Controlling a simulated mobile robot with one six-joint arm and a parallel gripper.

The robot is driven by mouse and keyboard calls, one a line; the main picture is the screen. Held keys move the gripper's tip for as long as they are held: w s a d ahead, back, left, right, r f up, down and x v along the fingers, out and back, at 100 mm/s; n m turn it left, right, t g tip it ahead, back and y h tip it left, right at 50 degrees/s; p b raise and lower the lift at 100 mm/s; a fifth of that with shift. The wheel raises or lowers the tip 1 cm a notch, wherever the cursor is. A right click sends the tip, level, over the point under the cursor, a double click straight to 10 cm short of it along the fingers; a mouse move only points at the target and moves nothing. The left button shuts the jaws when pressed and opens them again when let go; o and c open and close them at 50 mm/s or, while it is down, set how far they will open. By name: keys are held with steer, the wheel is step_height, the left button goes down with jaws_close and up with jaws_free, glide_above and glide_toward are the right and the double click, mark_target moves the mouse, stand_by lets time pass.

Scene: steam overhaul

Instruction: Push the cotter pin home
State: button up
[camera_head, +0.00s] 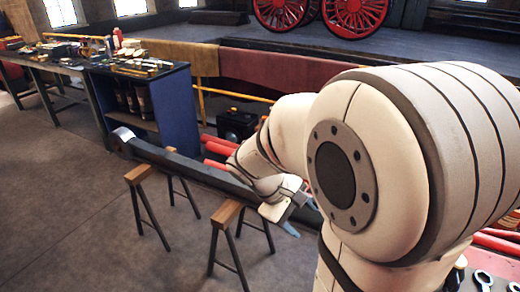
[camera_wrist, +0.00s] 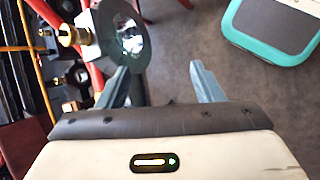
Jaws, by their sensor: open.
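My gripper (camera_head: 300,216) is beside the near right end of a long dark rod (camera_head: 185,165) lying across wooden trestles. In the wrist view, the blue fingers of my gripper (camera_wrist: 160,70) stand wide apart with nothing between them. A dark rod end with a bright round bore (camera_wrist: 130,38) is just beyond the left finger, which overlaps it in the picture; I cannot tell whether they touch. A brass fitting (camera_wrist: 68,35) sticks out at the left of this rod end. I cannot make out the cotter pin for certain in either view.
Two wooden-topped trestles (camera_head: 226,214) hold the rod. A blue cabinet (camera_head: 175,105) and a bench with tools stand at the left. Red pipes lie behind the rod. A teal-edged grey box (camera_wrist: 275,25) is at the wrist view's upper right. Open floor lies at front left.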

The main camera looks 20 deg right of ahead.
steer(key=w+d+f+n+t+h+b, duration=0.3)
steer(key=w+d+f+n+h, duration=0.3)
steer(key=w+d+f+n, duration=0.3)
steer(key=w+d+f+n+t+h+b, duration=0.3)
steer(key=w+d+f+n+h, duration=0.35)
steer(key=w, duration=0.55)
steer(key=shift+y, duration=0.75)
steer(key=x, duration=0.4)
steer(key=f+x, duration=0.1)
steer(key=x, duration=0.2)
steer(key=shift+f, duration=0.1)
steer(key=shift+c, duration=0.2)
